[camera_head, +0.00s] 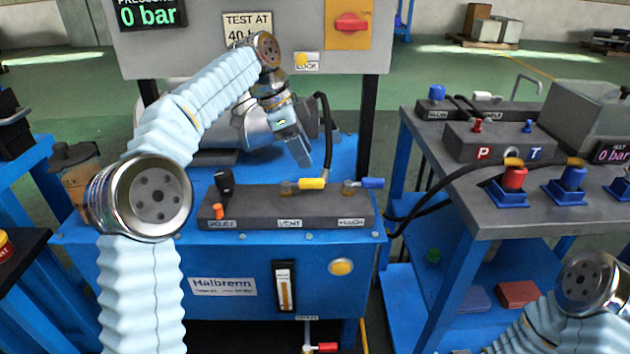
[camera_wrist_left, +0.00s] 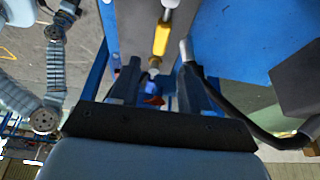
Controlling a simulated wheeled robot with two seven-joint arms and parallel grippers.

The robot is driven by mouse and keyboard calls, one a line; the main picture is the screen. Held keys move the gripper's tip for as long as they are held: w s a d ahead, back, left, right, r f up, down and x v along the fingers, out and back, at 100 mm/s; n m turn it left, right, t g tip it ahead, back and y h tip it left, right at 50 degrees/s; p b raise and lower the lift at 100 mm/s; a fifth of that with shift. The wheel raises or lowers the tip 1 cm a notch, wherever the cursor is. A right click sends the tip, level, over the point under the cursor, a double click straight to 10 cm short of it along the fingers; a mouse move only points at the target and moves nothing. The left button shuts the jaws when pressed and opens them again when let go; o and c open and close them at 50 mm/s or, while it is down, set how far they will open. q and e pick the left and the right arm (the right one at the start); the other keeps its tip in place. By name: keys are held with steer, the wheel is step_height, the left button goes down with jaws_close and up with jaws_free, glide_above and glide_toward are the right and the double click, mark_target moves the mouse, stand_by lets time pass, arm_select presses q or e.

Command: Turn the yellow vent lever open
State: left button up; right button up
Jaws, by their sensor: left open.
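The yellow vent lever (camera_head: 312,183) sits on the dark valve block (camera_head: 250,212), above the VENT label, and points right. My left gripper (camera_head: 301,152) is just above and behind it, with its fingers pointing down. In the left wrist view the yellow lever (camera_wrist_left: 161,38) lies beyond the gap between the two open fingers (camera_wrist_left: 160,80), with nothing seen held. I cannot tell from these views whether a finger touches the lever. My right arm shows at the lower right of the head view; its gripper is out of view.
A blue lever (camera_head: 372,183) is close on the right of the yellow one. A black knob (camera_head: 224,182) and an orange knob (camera_head: 217,211) stand left. A black hose (camera_head: 325,130) rises behind the block. The display panel (camera_head: 190,55) stands above.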

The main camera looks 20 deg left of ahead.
mark_target(317, 180)
arm_select(q)
steer(key=b+x, duration=0.1)
steer(key=x, duration=0.6)
steer(key=shift+c, duration=0.3)
jaws_close()
